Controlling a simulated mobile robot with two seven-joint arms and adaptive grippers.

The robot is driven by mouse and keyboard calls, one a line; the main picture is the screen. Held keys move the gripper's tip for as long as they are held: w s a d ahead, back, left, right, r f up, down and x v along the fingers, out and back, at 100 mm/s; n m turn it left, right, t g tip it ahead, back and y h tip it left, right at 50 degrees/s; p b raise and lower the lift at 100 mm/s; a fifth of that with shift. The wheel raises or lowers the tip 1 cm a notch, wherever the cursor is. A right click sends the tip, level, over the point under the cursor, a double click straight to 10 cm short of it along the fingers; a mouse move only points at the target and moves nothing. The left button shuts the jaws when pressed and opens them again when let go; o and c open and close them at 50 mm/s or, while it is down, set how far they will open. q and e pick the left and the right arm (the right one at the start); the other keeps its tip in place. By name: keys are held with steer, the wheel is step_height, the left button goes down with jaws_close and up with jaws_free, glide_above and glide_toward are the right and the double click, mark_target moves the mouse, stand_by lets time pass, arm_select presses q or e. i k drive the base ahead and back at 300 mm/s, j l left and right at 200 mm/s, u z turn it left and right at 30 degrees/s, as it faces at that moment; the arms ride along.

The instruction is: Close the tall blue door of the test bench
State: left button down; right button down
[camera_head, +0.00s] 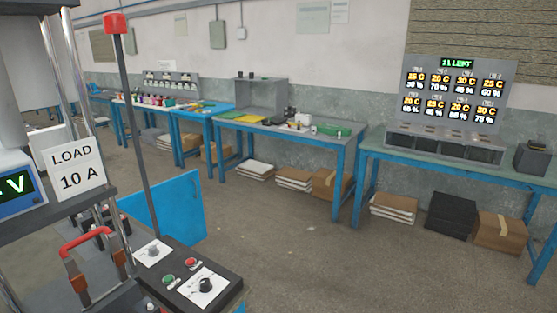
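The test bench (215,287) stands close at the lower left, cut off by the picture edge. It has a dark control panel with knobs and green and red buttons, and a "LOAD 10 A" sign (72,168). A flat blue panel (170,208) stands out beyond the bench at an angle, apart from the control panel in the picture. It looks like the blue door standing open; its lower part and hinge side are hidden behind the bench. Neither of my grippers is in view.
A dark pole with a red top (113,24) rises from the bench. Blue-framed tables (345,147) line the wall, with boxes (330,183) beneath. A display board (457,98) stands on the right table. The floor (330,250) between is clear.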

mark_target(178, 201)
steer(key=i+l+z, duration=0.3)
steer(key=i+z, duration=0.2)
steer(key=i+l+z, duration=0.1)
steer(key=i+z, duration=0.35)
steer(key=i, duration=0.2)
steer(key=i+u, duration=0.2)
steer(key=i, duration=0.3)
steer(key=i+u, duration=0.25)
steer(key=i, duration=0.25)
steer(key=i+l+u, duration=0.2)
steer(key=i, duration=0.25)
steer(key=i+j+u, duration=0.15)
steer(key=i+u, duration=0.5)
steer(key=u, duration=0.2)
steer(key=i+l+u, duration=0.1)
steer(key=i+u, duration=0.35)
steer(key=i+j+u, duration=0.45)
steer(key=i, duration=0.25)
steer(key=i+u, duration=0.2)
steer(key=i, duration=0.2)
steer(key=i+j+u, duration=0.3)
steer(key=i+j, duration=0.05)
steer(key=j, duration=0.15)
